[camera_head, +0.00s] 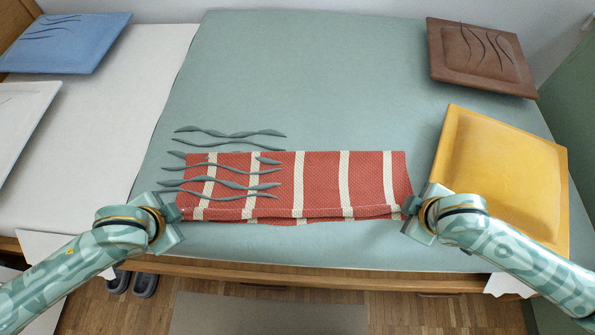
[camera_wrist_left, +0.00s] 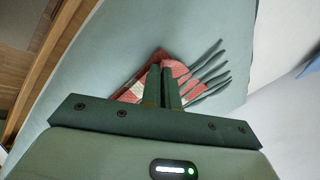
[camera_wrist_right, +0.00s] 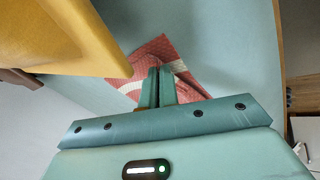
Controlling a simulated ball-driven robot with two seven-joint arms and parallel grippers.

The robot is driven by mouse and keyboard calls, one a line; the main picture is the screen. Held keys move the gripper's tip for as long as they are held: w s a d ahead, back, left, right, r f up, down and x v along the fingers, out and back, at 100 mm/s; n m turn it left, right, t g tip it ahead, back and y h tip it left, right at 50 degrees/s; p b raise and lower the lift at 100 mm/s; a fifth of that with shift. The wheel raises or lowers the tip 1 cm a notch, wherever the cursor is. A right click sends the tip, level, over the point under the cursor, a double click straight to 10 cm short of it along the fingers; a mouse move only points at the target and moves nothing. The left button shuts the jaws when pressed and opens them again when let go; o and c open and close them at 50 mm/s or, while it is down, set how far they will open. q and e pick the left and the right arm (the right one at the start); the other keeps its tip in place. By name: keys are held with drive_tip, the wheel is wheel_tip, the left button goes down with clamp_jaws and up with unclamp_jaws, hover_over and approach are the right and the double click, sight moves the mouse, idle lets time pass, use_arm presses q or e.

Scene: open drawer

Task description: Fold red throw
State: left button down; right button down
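The red throw (camera_head: 325,180) with white stripes lies as a wide, flat band near the front of the teal bed. A fold line and a second layer show along its front edge. My left gripper (camera_head: 179,208) is at its front left corner, and my right gripper (camera_head: 408,207) is at its front right corner. In the left wrist view the fingers (camera_wrist_left: 161,70) are close together with red cloth at their tips. In the right wrist view the fingers (camera_wrist_right: 159,72) are also close together on the cloth. The pinched corners are hidden behind the fingers.
Wavy grey-green strips (camera_head: 230,132) extend over the throw's left part and the bed behind it. A yellow cushion (camera_head: 505,180) is close to my right gripper. A brown cushion (camera_head: 478,55) lies back right, a blue one (camera_head: 65,42) back left. The bed's back middle is clear.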

use_arm(q)
drive_tip(key=shift+s+f, duration=0.15)
drive_tip(key=shift+f, duration=0.3)
use_arm(e)
drive_tip(key=shift+s+f, duration=0.1)
drive_tip(key=shift+f, duration=0.35)
use_arm(q)
drive_tip(key=shift+r, duration=0.1)
use_arm(e)
drive_tip(key=shift+r, duration=0.1)
use_arm(q)
drive_tip(key=c, duration=1.3)
unclamp_jaws()
use_arm(e)
drive_tip(key=c, duration=1.3)
unclamp_jaws()
